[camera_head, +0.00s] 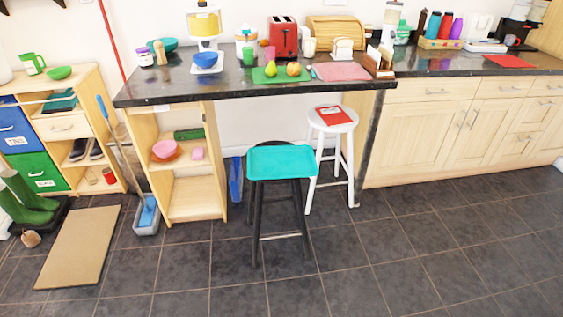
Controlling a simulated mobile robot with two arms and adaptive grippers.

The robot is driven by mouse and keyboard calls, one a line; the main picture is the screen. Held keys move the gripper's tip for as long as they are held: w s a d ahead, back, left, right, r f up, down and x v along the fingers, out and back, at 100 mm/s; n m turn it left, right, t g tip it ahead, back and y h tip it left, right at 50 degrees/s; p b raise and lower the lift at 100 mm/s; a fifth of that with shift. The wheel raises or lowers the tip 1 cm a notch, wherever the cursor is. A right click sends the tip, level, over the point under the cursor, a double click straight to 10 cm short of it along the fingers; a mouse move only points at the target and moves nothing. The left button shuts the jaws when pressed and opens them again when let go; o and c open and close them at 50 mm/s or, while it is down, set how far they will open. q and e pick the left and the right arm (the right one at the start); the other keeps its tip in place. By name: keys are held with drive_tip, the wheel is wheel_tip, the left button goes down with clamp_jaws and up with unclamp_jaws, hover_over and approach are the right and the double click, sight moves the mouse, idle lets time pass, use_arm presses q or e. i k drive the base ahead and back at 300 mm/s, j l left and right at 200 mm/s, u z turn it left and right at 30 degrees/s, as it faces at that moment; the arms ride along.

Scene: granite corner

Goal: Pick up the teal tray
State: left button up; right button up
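The teal tray (283,161) lies flat on top of a black stool (257,222) in the middle of the floor. It covers most of the stool's seat, and its top looks empty. The stool stands in front of the dark granite counter. Neither of my grippers shows in the head view.
A white stool (313,165) with a red item (335,116) on its seat stands just behind and right of the black stool. The granite counter (240,88) behind carries fruit, a red toaster (282,37) and other kitchenware. The tiled floor (400,260) in front is clear.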

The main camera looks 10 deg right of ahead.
sight(293, 161)
drive_tip(key=i+l+u, duration=0.35)
drive_tip(key=i+l, duration=0.15)
drive_tip(key=l, duration=0.2)
drive_tip(key=i+l+u, duration=0.35)
drive_tip(key=l, duration=0.45)
drive_tip(key=i, duration=0.1)
